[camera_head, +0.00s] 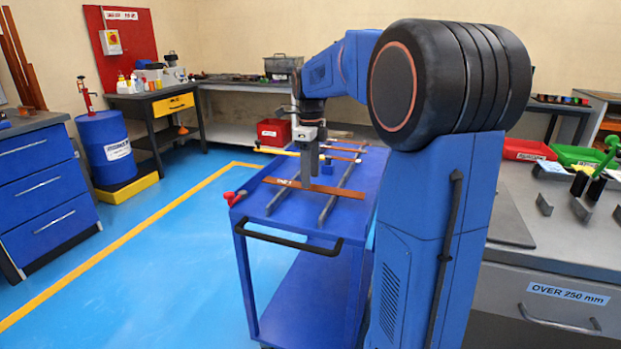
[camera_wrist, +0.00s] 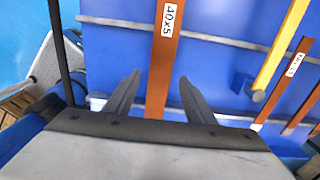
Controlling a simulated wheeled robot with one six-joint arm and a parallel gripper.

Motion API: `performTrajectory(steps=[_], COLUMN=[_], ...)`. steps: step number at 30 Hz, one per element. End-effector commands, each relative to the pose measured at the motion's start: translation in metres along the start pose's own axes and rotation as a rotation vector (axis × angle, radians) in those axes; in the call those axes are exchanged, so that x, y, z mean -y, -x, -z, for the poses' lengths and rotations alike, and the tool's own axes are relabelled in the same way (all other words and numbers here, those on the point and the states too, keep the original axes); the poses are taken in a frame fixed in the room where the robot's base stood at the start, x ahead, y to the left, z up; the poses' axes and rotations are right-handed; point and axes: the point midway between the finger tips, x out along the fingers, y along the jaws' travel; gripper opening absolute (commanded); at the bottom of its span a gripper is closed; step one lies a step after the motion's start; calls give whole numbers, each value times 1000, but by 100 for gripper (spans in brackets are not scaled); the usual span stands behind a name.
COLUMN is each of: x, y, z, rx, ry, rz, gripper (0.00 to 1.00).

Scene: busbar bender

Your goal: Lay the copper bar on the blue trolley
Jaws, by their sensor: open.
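The copper bar (camera_head: 340,192), labelled 40x5 in the wrist view (camera_wrist: 166,45), lies flat across the two grey rails on top of the blue trolley (camera_head: 275,205). My gripper (camera_head: 309,180) points down at the middle of this bar. In the wrist view my gripper (camera_wrist: 160,77) is open, with one finger on each side of the bar and a visible gap to it. Whether the fingertips reach down to the trolley top cannot be told. Part of the bar is hidden behind the fingers in the head view.
Other copper bars (camera_wrist: 286,80) and a yellow rod (camera_wrist: 282,45) lie farther along the trolley. A black push handle (camera_head: 290,241) and red clamp-like parts (camera_head: 234,197) are at its near end. A grey bench (camera_head: 570,235) stands right; blue floor is free left.

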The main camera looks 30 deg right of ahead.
Motion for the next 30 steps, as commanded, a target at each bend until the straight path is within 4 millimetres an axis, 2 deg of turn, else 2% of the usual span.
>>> performTrajectory(steps=[9,15,21,27,30], x=[0,0,0,-1,-10], y=[63,94,109,111,110], z=[0,0,0,0,2], rx=[2,1,1,1,6], ry=[0,0,0,6,55], rz=[3,2,1,1,9], gripper=[50,50,50,50,50])
